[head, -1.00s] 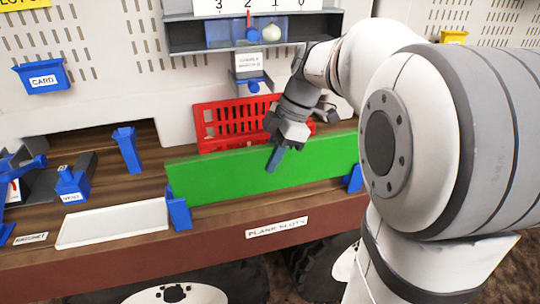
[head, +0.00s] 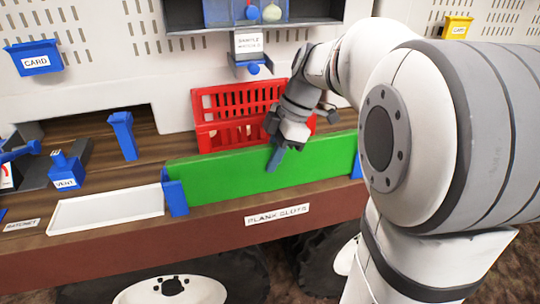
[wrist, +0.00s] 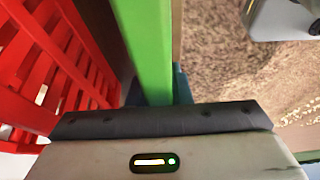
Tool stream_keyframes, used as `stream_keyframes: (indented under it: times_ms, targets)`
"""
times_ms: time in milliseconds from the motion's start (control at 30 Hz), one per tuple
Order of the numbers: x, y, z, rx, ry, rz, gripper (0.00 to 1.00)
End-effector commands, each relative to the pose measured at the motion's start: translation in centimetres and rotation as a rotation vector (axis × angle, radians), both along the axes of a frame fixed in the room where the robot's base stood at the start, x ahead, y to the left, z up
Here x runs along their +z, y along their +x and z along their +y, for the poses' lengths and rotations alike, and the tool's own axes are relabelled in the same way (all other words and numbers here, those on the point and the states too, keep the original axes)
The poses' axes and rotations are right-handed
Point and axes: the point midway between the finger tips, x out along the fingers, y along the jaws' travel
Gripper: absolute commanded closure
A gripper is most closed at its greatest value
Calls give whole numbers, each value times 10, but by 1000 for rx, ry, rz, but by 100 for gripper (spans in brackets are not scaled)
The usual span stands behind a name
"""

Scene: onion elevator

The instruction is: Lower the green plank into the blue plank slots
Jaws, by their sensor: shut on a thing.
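The green plank (head: 235,172) stands on its long edge at the front of the bench in the head view. Its left end is at the left blue slot (head: 175,196), and its right end is by another blue slot (head: 357,166), partly hidden by my arm. My gripper (head: 275,158) is shut on the plank's top edge, right of its middle, with a blue fingertip on the front face. In the wrist view the plank (wrist: 148,45) runs away from my gripper. Whether its lower edge is fully seated, I cannot tell.
A red crate (head: 212,104) stands close behind the plank. A white tray (head: 105,212) lies to the left, with a blue VENT part (head: 66,172) and a blue upright post (head: 124,135) beyond it. The PLANK SLOTS label (head: 276,215) is on the bench's front edge.

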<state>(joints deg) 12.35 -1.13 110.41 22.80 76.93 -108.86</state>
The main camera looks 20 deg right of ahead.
Motion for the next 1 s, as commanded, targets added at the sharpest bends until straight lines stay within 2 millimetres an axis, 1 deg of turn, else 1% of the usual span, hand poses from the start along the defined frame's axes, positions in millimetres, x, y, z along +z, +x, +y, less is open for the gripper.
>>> stream_keyframes:
  times_ms: [100,433,467,700,767,1000]
  targets:
    - [-4,0,0,0,0,-1,100]
    - [-4,0,0,-1,0,-2,100]
    - [-4,0,0,-1,0,-2,80]
    - [-4,0,-1,-1,0,-1,60]
    - [-4,0,-1,-1,0,-1,56]
    - [-3,0,-1,-2,0,1,56]
